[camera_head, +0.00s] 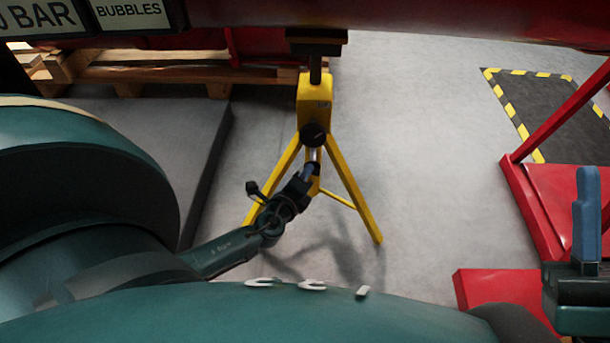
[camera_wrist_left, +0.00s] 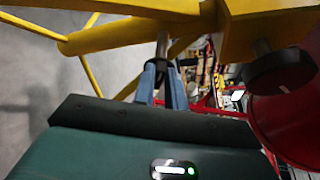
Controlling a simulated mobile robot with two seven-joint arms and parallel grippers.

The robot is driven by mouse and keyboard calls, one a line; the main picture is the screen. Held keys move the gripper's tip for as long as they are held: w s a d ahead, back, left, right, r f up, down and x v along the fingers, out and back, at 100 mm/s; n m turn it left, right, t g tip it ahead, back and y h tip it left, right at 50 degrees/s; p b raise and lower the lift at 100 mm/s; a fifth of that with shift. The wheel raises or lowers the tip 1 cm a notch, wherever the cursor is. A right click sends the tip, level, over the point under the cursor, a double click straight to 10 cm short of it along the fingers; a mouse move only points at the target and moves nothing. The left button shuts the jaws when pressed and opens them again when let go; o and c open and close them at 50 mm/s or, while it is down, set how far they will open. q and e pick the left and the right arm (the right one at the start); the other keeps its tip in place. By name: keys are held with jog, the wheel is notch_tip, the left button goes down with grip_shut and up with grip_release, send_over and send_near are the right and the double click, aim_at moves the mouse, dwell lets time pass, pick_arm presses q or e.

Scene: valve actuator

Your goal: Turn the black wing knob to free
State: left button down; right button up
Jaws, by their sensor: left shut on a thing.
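The black wing knob (camera_head: 316,167) is a small dark piece low in front of the yellow tripod stand (camera_head: 315,98), mostly hidden by my left gripper (camera_head: 309,172). In the left wrist view, the blue fingers of my left gripper (camera_wrist_left: 161,72) close on the dark knob (camera_wrist_left: 160,63) at the end of a grey metal shaft (camera_wrist_left: 162,44). The knob's exact angle is hard to tell. My right gripper (camera_head: 586,215) shows at the right edge of the head view, with a blue finger pointing up; its opening cannot be seen.
A round black handwheel (camera_head: 313,134) sits just above my left gripper; it also shows in the wrist view (camera_wrist_left: 281,70). The stand's yellow legs (camera_head: 352,200) spread close around my gripper. A red frame (camera_head: 540,190) stands at right. Grey floor (camera_head: 430,150) lies clear between.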

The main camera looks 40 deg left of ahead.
pick_arm(q)
jog(key=shift+w+a+r, duration=0.1)
jog(key=shift+a, duration=0.05)
dwell(0.3)
jog(key=c, duration=1.4)
grip_release()
jog(key=shift+c, duration=0.2)
